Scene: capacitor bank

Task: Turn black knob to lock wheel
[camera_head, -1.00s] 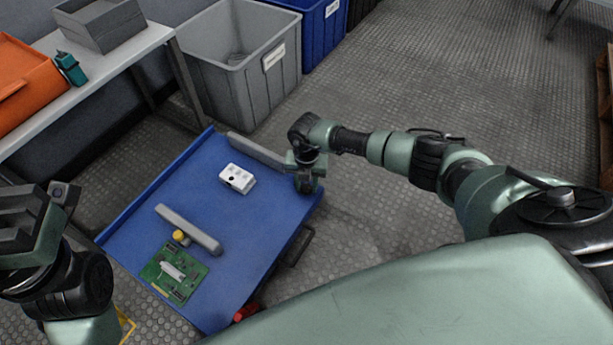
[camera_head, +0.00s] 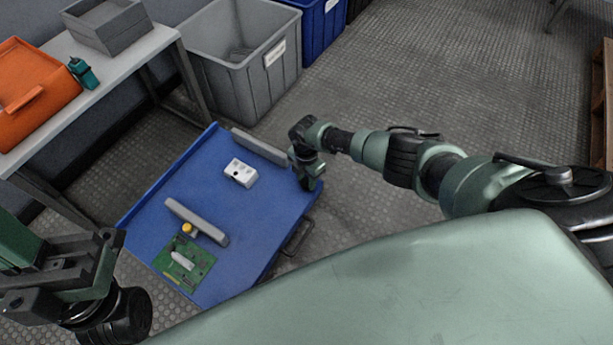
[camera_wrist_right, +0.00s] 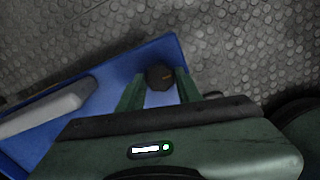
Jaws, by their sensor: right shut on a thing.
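The black knob (camera_wrist_right: 160,77) is between the two fingers of my right gripper (camera_wrist_right: 159,88) in the right wrist view, at a corner of the blue cart (camera_wrist_right: 120,75). In the head view my right gripper (camera_head: 307,183) points down at the far right corner of the blue cart (camera_head: 150,205) and hides the knob. The right gripper is shut on the knob. My left gripper (camera_head: 55,265) is at the lower left, apart from the cart; its finger gap is unclear. The wheel is not visible.
A grey bin (camera_head: 235,70) stands behind. A table with an orange case (camera_head: 35,90) is at left.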

